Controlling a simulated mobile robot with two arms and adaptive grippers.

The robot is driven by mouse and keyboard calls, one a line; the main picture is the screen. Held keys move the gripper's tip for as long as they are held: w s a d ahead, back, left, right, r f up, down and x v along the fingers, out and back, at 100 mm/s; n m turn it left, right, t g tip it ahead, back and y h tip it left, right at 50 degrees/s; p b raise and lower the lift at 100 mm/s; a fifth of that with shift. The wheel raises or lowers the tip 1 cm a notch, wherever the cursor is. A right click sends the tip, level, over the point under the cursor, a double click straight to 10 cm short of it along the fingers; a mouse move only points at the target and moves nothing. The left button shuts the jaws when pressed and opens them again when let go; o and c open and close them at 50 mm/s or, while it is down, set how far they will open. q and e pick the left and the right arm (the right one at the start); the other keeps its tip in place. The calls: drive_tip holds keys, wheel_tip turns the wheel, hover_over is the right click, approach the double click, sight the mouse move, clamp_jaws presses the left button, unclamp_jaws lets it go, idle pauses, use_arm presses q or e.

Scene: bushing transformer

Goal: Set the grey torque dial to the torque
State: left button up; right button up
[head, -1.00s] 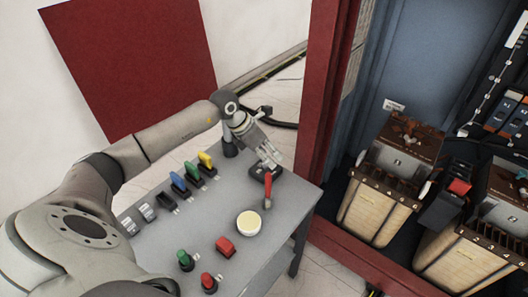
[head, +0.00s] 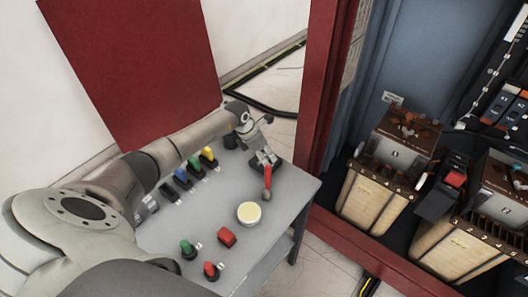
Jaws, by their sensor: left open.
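A grey table (head: 262,247) carries a row of controls. My left gripper (head: 268,156) is open at the table's far right corner, just over a black base (head: 258,165) with a red lever handle (head: 267,181). I cannot tell whether its fingers touch the base or lever. A round cream-faced dial with a pale rim (head: 249,212) lies flat nearer the table's middle, apart from the gripper. No clearly grey dial shows, and I cannot tell whether this round one is it. My right gripper is not in view.
A red block (head: 227,236), green button (head: 188,248) and red button (head: 211,270) sit in front. A red-framed cabinet with transformers (head: 377,190) is at right.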

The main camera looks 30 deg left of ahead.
use_arm(q)
drive_tip(key=shift+f, duration=0.15)
drive_tip(key=c, duration=1.1)
drive_tip(key=shift+o, duration=0.2)
drive_tip(key=shift+f+b, duration=0.2)
drive_tip(key=shift+b, duration=0.5)
drive_tip(key=m+g+b, duration=0.1)
drive_tip(key=m+b, duration=0.2)
drive_tip(key=b, duration=0.2)
drive_tip(key=m+h+b, duration=0.1)
drive_tip(key=m+b, duration=0.2)
drive_tip(key=b, duration=0.2)
drive_tip(key=m+g+h+b, duration=0.1)
drive_tip(key=m+b, duration=0.2)
drive_tip(key=b, duration=0.1)
drive_tip(key=shift+w+a+g+b, duration=0.25)
drive_tip(key=shift+w+g+b, duration=0.05)
drive_tip(key=shift+w+b, duration=0.1)
drive_tip(key=shift+r+m+g+h+b, duration=0.15)
drive_tip(key=shift+m+g+h+b, duration=0.25)
drive_tip(key=shift+m+b, duration=0.95)
drive_tip(key=shift+w, duration=0.1)
drive_tip(key=o, duration=1.1)
drive_tip(key=shift+c, duration=0.2)
